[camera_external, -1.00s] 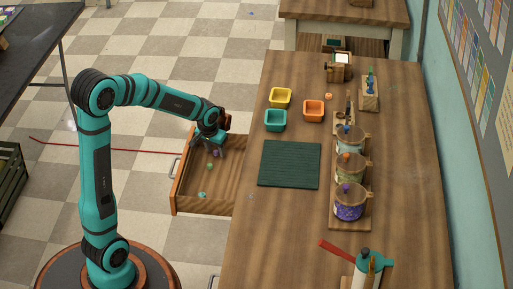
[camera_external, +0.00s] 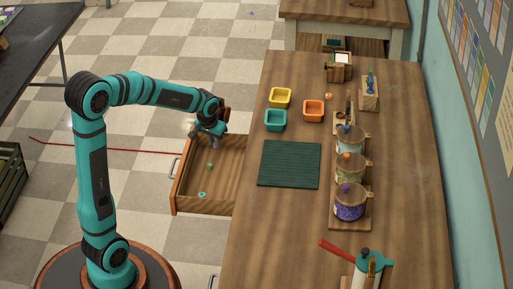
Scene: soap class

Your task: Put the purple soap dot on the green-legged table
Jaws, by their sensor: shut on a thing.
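My gripper (camera_external: 212,141) is above the far end of the open wooden drawer (camera_external: 216,205), pointing down. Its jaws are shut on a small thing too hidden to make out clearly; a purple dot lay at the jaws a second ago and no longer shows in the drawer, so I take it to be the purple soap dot. A small green dot (camera_external: 210,167) and a teal ring-like piece (camera_external: 202,195) lie in the drawer.
The long workbench (camera_external: 275,215) right of the drawer holds a dark green mat (camera_external: 290,164), yellow (camera_external: 280,97), teal (camera_external: 275,120) and orange (camera_external: 313,110) trays, several jars and a red-handled press (camera_external: 370,268). The tiled floor behind the arm is mostly clear.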

